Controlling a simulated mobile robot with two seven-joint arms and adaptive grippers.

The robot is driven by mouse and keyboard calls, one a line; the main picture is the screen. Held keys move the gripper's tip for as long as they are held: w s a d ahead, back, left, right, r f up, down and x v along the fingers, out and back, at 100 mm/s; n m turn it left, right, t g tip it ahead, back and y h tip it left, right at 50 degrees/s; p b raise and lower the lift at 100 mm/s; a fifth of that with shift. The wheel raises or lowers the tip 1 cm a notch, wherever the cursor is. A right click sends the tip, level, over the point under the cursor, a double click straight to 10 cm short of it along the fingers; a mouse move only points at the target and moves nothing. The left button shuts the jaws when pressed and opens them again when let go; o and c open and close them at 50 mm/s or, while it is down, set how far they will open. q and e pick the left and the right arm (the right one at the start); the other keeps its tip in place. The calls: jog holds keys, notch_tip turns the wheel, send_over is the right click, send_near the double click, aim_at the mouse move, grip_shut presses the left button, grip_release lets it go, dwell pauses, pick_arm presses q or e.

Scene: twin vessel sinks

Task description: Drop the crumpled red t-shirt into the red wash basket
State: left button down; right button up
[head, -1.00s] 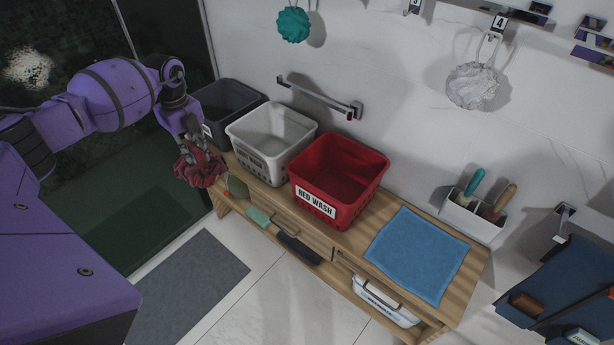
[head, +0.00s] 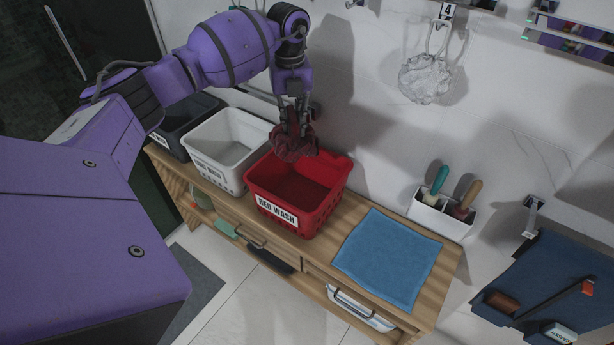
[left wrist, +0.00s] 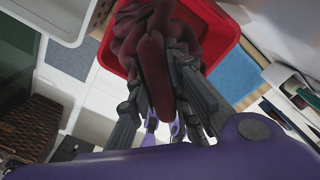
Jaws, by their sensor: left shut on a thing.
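The crumpled red t-shirt (head: 294,143) hangs from my left gripper (head: 292,118), which is shut on it. In the head view the shirt is over the back part of the red wash basket (head: 270,214), above its opening. In the left wrist view the dark red shirt (left wrist: 150,60) bunches between the fingers of my left gripper (left wrist: 165,85), with the red basket (left wrist: 222,30) behind it. The basket has a "RED WASH" label on its front, and the part of its interior that shows looks empty. My right gripper is not in view.
A white basket (head: 213,178) and a dark grey basket (head: 175,143) stand left of the red one on the wooden bench (head: 326,246). A blue towel (head: 388,258) lies to the right. A white caddy (head: 440,217) with tools stands behind the towel.

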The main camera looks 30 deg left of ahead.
pick_arm(q)
jog(key=shift+s, duration=0.15)
jog(key=shift+s+a+f, duration=0.1)
jog(key=shift+s+f, duration=0.1)
jog(key=shift+f, duration=0.4)
notch_tip(320, 180, down, 4)
jog(key=shift+b, duration=0.95)
jog(key=shift+f, duration=0.45)
jog(key=c, duration=1.5)
grip_release()
jog(key=shift+c, duration=0.2)
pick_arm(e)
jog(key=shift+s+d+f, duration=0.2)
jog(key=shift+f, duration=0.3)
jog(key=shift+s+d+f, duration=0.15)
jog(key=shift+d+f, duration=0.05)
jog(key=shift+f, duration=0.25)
pick_arm(q)
jog(key=shift+r, duration=0.1)
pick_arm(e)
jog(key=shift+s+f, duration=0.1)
